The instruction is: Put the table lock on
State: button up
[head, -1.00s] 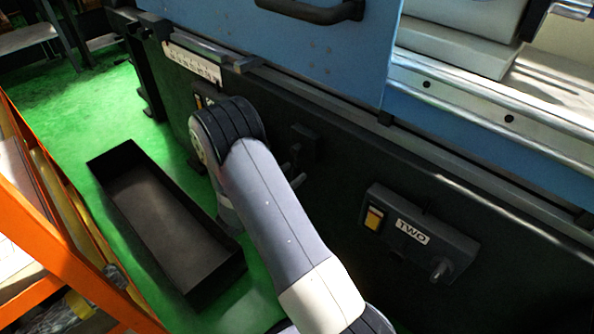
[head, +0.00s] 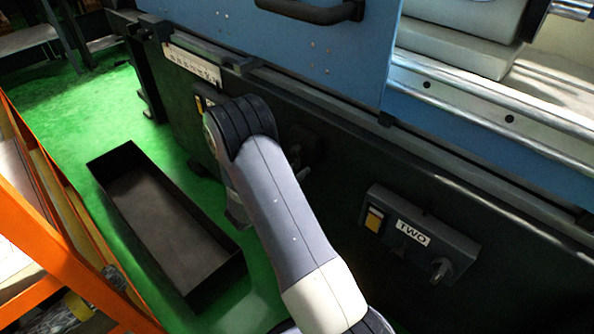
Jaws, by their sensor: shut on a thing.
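My arm reaches up from the bottom of the head view and bends at a dark elbow in front of the machine's dark front panel (head: 345,190). The gripper is hidden behind the arm, so what it holds does not show. Another box, with a yellow switch (head: 199,104), is mostly hidden by my elbow. Small dark parts show on its right side (head: 310,150). No label in view reads table lock.
A long black open tray (head: 120,160) lies on the green floor (head: 85,110) at left. An orange-framed rack (head: 40,245) stands at the left edge. The blue door with a black handle (head: 312,14) and metal rails (head: 470,95) are above the panel.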

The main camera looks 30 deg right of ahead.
grip_shut()
jog(key=shift+s+d+r+n+p, duration=0.15)
jog(key=shift+s+d+n+p, duration=0.1)
jog(key=shift+s+n+p, duration=0.75)
jog(key=shift+s+d+r+n+p, duration=0.2)
jog(key=shift+s+n+p, duration=0.3)
jog(key=shift+n, duration=0.9)
jog(key=o, duration=0.8)
grip_release()
jog(key=shift+w, duration=0.1)
jog(key=shift+a, duration=0.1)
